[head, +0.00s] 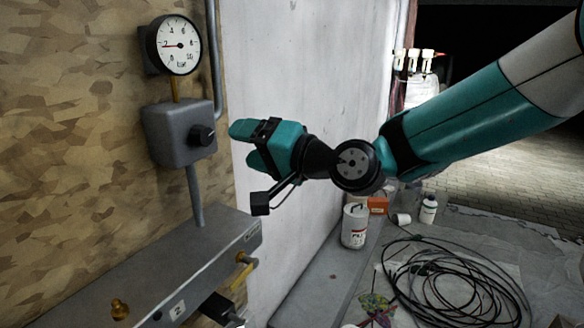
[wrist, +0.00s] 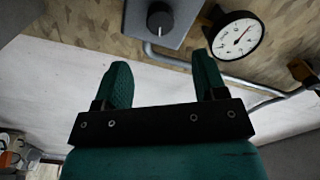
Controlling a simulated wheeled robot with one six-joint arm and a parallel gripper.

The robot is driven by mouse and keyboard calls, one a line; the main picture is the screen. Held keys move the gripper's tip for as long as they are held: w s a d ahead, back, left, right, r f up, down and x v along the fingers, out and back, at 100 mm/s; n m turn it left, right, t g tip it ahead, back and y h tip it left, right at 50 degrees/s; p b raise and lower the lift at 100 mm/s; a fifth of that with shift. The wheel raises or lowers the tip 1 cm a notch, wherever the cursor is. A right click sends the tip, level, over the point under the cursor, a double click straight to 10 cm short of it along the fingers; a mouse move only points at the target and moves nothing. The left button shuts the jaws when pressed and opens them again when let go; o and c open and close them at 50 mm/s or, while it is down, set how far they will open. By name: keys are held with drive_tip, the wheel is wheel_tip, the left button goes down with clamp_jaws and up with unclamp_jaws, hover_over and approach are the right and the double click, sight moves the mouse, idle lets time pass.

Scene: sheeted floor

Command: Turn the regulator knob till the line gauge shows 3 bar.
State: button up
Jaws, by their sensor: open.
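The regulator is a grey box (head: 180,134) on the particle-board wall, with a black knob (head: 203,136) on its right-hand face. The knob also shows at the top of the wrist view (wrist: 160,17). The round white line gauge (head: 178,45) is mounted above the box on a short brass stem. Its red needle points left, at a low reading near the 2; the exact value is too small to read. My teal gripper (head: 242,145) is open and empty, a short way right of the knob and apart from it. In the wrist view, its fingers (wrist: 161,72) stand spread below the knob.
A grey pipe runs down from the box to a metal manifold (head: 200,262) with brass fittings and a yellow-handled valve. Another pipe (head: 214,60) passes beside the gauge. A can (head: 355,226) and coiled black cable (head: 455,285) lie to the lower right.

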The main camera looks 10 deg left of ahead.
drive_tip(key=b+v, duration=0.2)
drive_tip(key=v, duration=0.6)
drive_tip(key=shift+d, duration=0.35)
drive_tip(key=shift+s, duration=0.1)
drive_tip(key=s+d+f+n+g+h, duration=0.2)
drive_tip(key=s+d+f+h, duration=0.4)
drive_tip(key=s+d, duration=0.4)
drive_tip(key=s+d+f+n+g+h, duration=0.3)
drive_tip(key=s+d+f+g+h, duration=0.2)
drive_tip(key=s+d, duration=0.4)
drive_tip(key=shift+s+d+f+n+h, duration=0.3)
drive_tip(key=shift+s+d+f+h, duration=0.15)
drive_tip(key=shift+s+h, duration=0.35)
drive_tip(key=shift+a, duration=0.1)
